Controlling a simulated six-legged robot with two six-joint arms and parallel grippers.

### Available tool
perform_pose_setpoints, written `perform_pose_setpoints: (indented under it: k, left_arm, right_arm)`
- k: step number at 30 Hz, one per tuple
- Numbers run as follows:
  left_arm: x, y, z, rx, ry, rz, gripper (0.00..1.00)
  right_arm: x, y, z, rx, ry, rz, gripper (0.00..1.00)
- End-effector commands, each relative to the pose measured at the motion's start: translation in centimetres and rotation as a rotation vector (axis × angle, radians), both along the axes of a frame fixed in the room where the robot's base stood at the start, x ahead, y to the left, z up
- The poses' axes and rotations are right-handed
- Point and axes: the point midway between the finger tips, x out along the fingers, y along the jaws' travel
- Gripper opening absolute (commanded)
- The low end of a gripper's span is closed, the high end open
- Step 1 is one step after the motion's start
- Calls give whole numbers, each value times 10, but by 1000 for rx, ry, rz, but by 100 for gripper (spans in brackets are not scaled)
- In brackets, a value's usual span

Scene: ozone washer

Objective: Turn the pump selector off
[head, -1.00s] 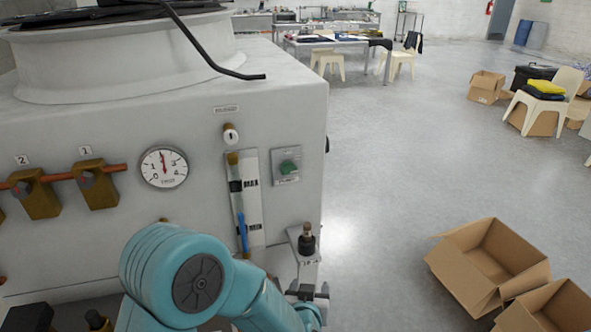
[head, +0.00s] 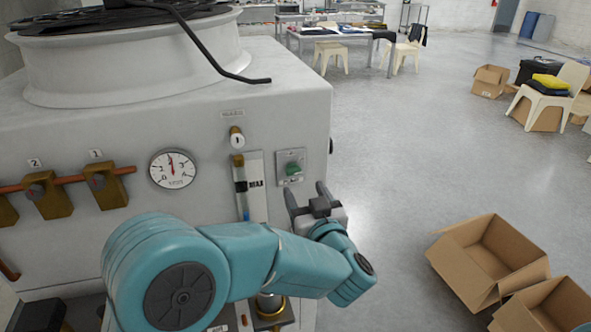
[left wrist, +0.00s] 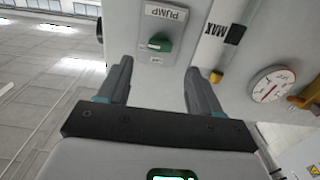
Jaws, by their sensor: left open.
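The pump selector is a green knob (head: 293,169) on a small grey plate on the front of the washer, near its right edge. The left wrist view shows the knob (left wrist: 158,42) upside down, with the PUMP label beside it. My left gripper (head: 306,190) is open and empty, just below and in front of the selector. In the left wrist view, its two fingers (left wrist: 160,68) point towards the plate, with the knob beyond the gap between them. They look apart from the knob. My right gripper is not in view.
A sight tube with a MAX mark (head: 255,185) stands left of the selector, and a white knob (head: 237,139) is above it. A round gauge (head: 172,169) and brass valves (head: 110,187) are farther left. Open cardboard boxes (head: 490,255) lie on the floor at right.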

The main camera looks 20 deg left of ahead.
Motion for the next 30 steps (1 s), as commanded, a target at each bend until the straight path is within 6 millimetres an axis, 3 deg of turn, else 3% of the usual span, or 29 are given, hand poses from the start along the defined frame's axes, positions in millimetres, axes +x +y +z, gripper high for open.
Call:
perform_pose_setpoints:
  k: [3,9,15,23,28,30]
  left_arm:
    - [24,17,2,0,1,3,65]
    - [53,36,1,0,1,0,65]
    - [64,43,-1,0,1,-2,65]
    - [65,43,-1,0,1,-2,65]
    - [65,43,-1,0,1,-2,9]
    - [65,43,-1,0,1,-2,8]
  right_arm:
    - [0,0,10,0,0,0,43]
    - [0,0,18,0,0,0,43]
    - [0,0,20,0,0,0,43]
    - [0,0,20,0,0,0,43]
    - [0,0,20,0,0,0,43]
    - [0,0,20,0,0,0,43]
